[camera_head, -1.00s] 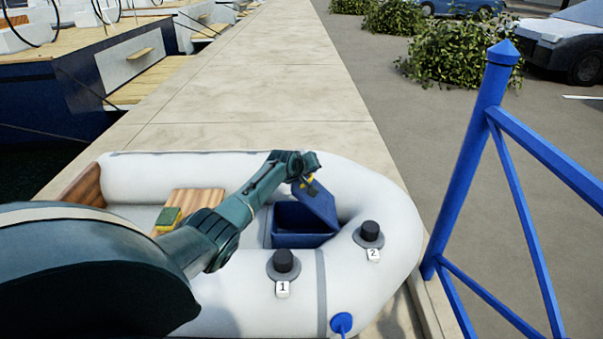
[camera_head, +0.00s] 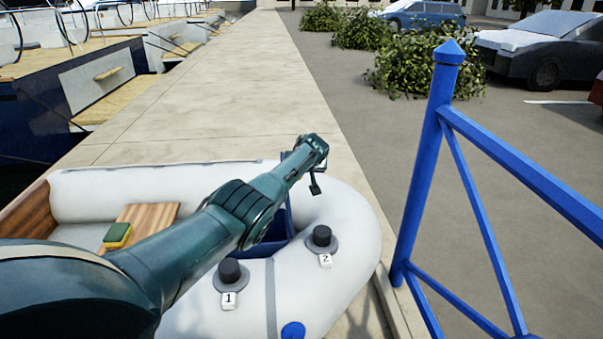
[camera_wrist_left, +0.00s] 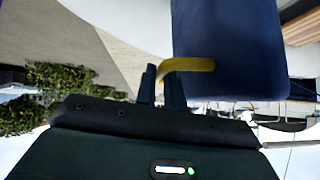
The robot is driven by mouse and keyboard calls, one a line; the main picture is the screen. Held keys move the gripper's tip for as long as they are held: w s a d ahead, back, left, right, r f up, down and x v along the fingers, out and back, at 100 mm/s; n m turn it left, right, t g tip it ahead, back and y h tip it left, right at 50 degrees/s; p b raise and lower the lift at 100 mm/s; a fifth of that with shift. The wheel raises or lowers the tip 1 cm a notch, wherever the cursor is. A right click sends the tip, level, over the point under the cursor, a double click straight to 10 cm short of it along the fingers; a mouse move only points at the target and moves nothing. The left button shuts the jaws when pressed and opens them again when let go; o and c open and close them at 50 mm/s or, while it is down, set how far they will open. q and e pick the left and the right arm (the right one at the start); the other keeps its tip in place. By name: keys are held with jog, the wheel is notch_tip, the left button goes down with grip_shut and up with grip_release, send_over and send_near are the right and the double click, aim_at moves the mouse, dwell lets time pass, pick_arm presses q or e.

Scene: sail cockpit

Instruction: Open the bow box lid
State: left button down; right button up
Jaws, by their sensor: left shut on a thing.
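The blue bow box (camera_head: 265,248) sits in the bow of the white dinghy, mostly behind my left arm in the head view. Its blue lid (camera_wrist_left: 228,45) is raised well off the box; in the head view only a narrow strip of it shows beside my arm. A yellow handle (camera_wrist_left: 196,64) sticks out from the lid's edge. My left gripper (camera_wrist_left: 161,83) is shut on this handle, its two dark fingers around the handle's bent end. My right gripper is not in view.
The dinghy's white tube (camera_head: 345,215) carries two black knobs, marked 1 (camera_head: 229,271) and 2 (camera_head: 321,237). A wooden seat (camera_head: 150,213) with a green and yellow sponge (camera_head: 117,235) lies left. A blue railing (camera_head: 425,160) stands right. The pier (camera_head: 215,90) beyond is clear.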

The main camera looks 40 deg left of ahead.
pick_arm(q)
jog(key=shift+w+d+f, duration=0.15)
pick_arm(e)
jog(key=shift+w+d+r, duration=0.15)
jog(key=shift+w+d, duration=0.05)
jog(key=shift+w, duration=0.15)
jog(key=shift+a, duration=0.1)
pick_arm(q)
jog(key=c, duration=1.5)
grip_release()
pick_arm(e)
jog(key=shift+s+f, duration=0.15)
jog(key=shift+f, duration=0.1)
pick_arm(q)
jog(key=p+v, duration=0.4)
jog(key=v, duration=0.9)
jog(key=shift+p, duration=0.35)
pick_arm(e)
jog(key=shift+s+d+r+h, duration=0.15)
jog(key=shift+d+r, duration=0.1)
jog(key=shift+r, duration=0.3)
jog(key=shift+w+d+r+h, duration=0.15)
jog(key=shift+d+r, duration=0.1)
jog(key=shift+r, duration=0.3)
pick_arm(q)
jog(key=shift+d, duration=0.1)
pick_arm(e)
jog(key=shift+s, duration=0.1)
